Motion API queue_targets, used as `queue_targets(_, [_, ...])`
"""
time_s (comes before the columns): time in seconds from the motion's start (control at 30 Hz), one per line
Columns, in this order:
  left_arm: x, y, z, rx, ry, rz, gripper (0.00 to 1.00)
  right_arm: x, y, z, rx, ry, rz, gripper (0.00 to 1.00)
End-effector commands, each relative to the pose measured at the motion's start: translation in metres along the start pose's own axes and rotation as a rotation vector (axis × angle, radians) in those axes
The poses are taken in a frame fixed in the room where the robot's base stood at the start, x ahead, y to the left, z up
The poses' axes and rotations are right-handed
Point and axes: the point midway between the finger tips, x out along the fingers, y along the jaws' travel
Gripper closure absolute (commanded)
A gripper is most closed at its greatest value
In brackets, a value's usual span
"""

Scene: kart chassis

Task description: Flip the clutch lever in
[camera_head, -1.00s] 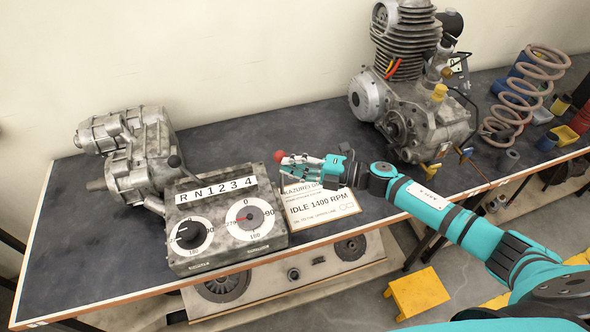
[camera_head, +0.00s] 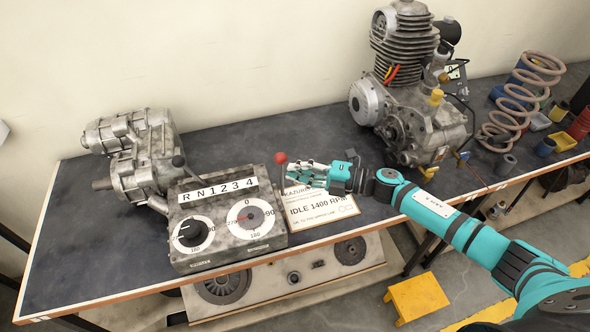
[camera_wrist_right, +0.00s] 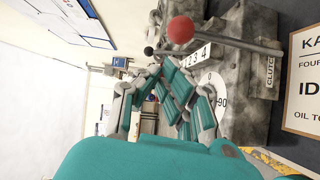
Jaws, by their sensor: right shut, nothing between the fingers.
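The clutch lever is a thin rod with a red ball knob (camera_head: 281,158) at the right side of the grey control box (camera_head: 222,255). In the right wrist view the red knob (camera_wrist_right: 181,29) is close to the camera at the top, its rod running right to the box near the CLUTCH label (camera_wrist_right: 270,71). The lever stands up from the box side. My right gripper (camera_head: 291,172) is shut and empty, just right of and below the knob. In the wrist view its fingers (camera_wrist_right: 158,72) converge below the knob, apart from it. My left gripper is not in view.
A sign reading IDLE 1400 RPM (camera_head: 322,207) lies under my right gripper. A gearbox (camera_head: 147,160) stands left, an engine (camera_head: 405,90) behind right, and a coil spring (camera_head: 520,95) beyond. The dark bench (camera_head: 80,240) is clear at front left. A yellow stool (camera_head: 417,300) is below.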

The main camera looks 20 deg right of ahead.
Motion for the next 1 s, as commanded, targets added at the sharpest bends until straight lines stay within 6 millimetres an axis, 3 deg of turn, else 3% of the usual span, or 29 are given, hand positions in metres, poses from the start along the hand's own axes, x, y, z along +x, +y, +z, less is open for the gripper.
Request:
queue_targets(0.3, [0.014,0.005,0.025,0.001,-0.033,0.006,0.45,-0.043,0.000,0.001,0.001,-0.001,-0.002,1.00])
queue_targets(0.6, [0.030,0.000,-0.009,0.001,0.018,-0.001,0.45,-0.091,0.003,0.001,0.001,0.000,-0.003,1.00])
queue_targets(1.0, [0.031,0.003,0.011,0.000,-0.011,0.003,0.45,-0.101,0.007,0.000,0.000,0.001,0.001,1.00])
